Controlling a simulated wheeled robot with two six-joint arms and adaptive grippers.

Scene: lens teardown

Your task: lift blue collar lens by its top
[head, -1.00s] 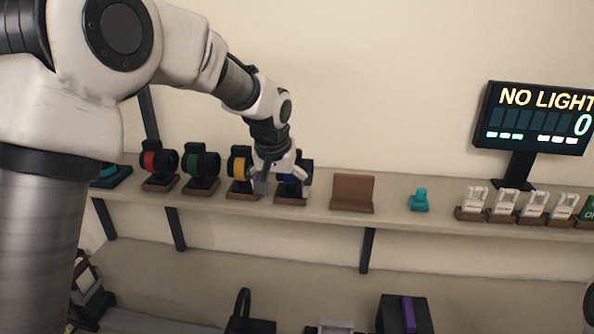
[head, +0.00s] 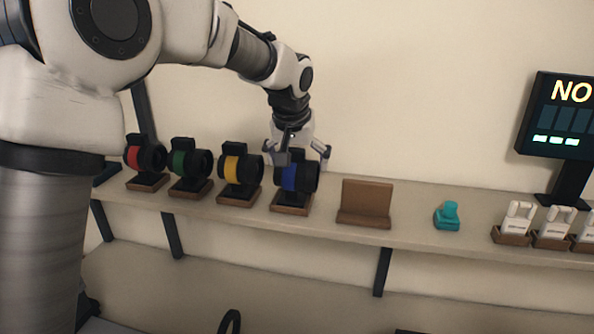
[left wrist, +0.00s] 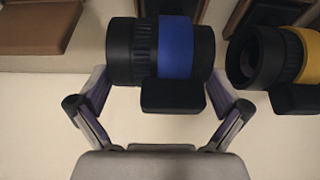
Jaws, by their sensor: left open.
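The blue collar lens (head: 299,176) is a black cylinder with a blue band, sitting on a brown stand on the shelf, last in a row of lenses. It also shows in the left wrist view (left wrist: 178,48), with a black block on its side nearest the camera. My left gripper (head: 297,154) is open, pointing down over the top of this lens. In the left wrist view its fingers (left wrist: 158,90) stand apart on either side of the lens and its black block. I cannot tell whether they touch it. My right gripper is not in view.
The yellow collar lens (head: 233,170) stands close to the left, then green (head: 181,163) and red (head: 135,157) ones. A brown empty stand (head: 366,201) and a teal piece (head: 447,215) are to the right. A display (head: 560,118) stands at far right.

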